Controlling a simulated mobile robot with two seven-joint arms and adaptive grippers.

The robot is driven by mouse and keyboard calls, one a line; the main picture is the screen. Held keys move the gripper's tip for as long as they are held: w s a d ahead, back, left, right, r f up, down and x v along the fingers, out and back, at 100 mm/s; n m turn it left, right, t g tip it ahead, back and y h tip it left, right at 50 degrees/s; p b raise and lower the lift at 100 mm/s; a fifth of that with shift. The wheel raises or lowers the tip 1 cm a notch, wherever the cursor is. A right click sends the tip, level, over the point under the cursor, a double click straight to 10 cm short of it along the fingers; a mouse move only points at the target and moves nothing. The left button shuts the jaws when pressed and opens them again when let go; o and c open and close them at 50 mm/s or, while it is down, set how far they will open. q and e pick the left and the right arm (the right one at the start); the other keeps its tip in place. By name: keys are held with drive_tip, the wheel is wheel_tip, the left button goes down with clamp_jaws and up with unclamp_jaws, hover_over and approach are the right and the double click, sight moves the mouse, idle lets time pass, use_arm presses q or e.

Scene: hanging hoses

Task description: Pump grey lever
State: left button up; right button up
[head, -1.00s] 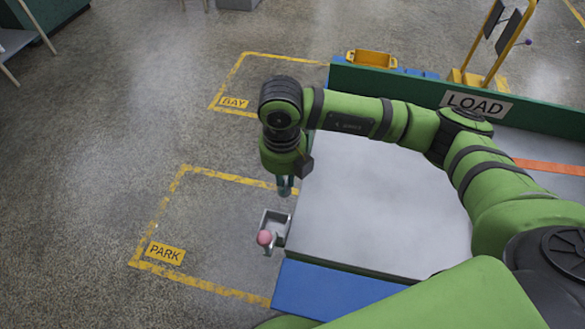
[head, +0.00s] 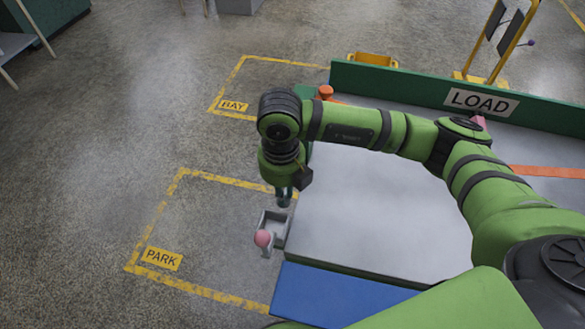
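The lever with a pink ball knob (head: 262,239) and grey bracket (head: 274,226) sits at the left side of the grey-topped platform (head: 375,215), close to its front left corner. My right gripper (head: 284,198) points down just above and behind the bracket. It appears small and dark, partly hidden by my wrist, and its finger opening cannot be made out. I cannot tell whether it touches the lever. My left gripper is out of view.
A green wall with a LOAD sign (head: 481,101) runs along the platform's back. An orange knob (head: 325,92) stands near its left end. A blue panel (head: 335,295) lies in front. Yellow floor outlines marked BAY (head: 234,105) and PARK (head: 162,259) enclose clear floor.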

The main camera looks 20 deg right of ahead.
drive_tip(key=shift+w+d+r+p, duration=0.1)
drive_tip(key=shift+r+p, duration=0.75)
drive_tip(key=shift+r, duration=0.35)
drive_tip(key=shift+w+d+r+p, duration=0.1)
drive_tip(key=shift+r+p, duration=0.75)
drive_tip(key=shift+r, duration=0.35)
drive_tip(key=r, duration=0.1)
drive_tip(key=w+r+p, duration=0.1)
drive_tip(key=d+r, duration=0.1)
drive_tip(key=r, duration=0.1)
drive_tip(key=shift+w+r+p, duration=0.1)
drive_tip(key=shift+w+p, duration=0.15)
drive_tip(key=shift+p, duration=0.1)
drive_tip(key=shift+s+a+f+b, duration=0.15)
drive_tip(key=shift+s+f+b, duration=0.05)
drive_tip(key=shift+f+b, duration=0.5)
drive_tip(key=shift+s+a+f+b, duration=0.15)
drive_tip(key=shift+s+f+b, duration=0.05)
drive_tip(key=shift+f+b, duration=0.55)
drive_tip(key=shift+s+a+f+b, duration=0.2)
drive_tip(key=shift+f+b, duration=0.35)
drive_tip(key=shift+f, duration=0.3)
